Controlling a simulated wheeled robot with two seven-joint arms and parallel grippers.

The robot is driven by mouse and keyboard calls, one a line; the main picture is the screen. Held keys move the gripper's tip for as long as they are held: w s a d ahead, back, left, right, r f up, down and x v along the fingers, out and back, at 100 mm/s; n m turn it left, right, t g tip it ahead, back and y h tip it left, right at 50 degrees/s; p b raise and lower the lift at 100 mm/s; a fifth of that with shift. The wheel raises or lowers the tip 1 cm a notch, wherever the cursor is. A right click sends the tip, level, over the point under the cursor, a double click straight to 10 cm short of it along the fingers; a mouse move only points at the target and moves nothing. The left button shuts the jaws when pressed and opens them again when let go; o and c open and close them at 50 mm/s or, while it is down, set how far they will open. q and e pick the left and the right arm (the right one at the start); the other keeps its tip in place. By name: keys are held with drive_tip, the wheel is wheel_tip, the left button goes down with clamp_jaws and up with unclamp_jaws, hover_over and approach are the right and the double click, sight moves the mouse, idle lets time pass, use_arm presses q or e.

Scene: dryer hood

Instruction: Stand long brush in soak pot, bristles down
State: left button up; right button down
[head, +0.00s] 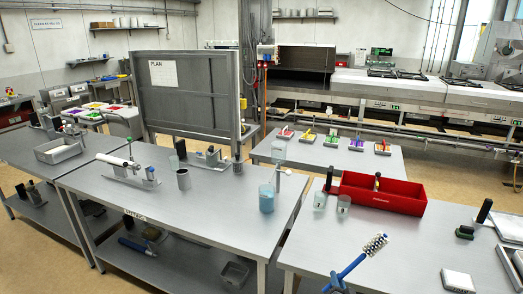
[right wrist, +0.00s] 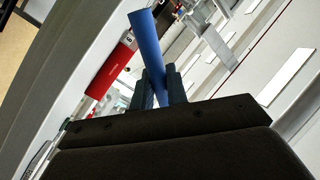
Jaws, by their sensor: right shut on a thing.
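The long brush shows in the head view with a blue handle (head: 352,268) and a pale, dark-speckled bristle head (head: 376,245). It is tilted, with the bristle end toward the upper right. My right gripper (head: 337,285) is at the bottom edge, shut on the handle. In the right wrist view the blue handle (right wrist: 147,38) passes between the dark fingers (right wrist: 160,90). A clear pot with blue contents (head: 266,200), which may be the soak pot, stands on the middle table, up and left of the brush, apart from it. My left gripper is not in view.
A red bin (head: 382,193) and two small glass jars (head: 320,200) stand on the right table (head: 420,235). A grey cup (head: 183,180) and a white roller on a stand (head: 118,160) are on the middle table. Its front middle is clear.

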drive_tip(key=n, duration=0.5)
drive_tip(key=shift+n, duration=0.5)
drive_tip(key=n, duration=0.6)
drive_tip(key=n, duration=0.3)
drive_tip(key=shift+n, duration=1.5)
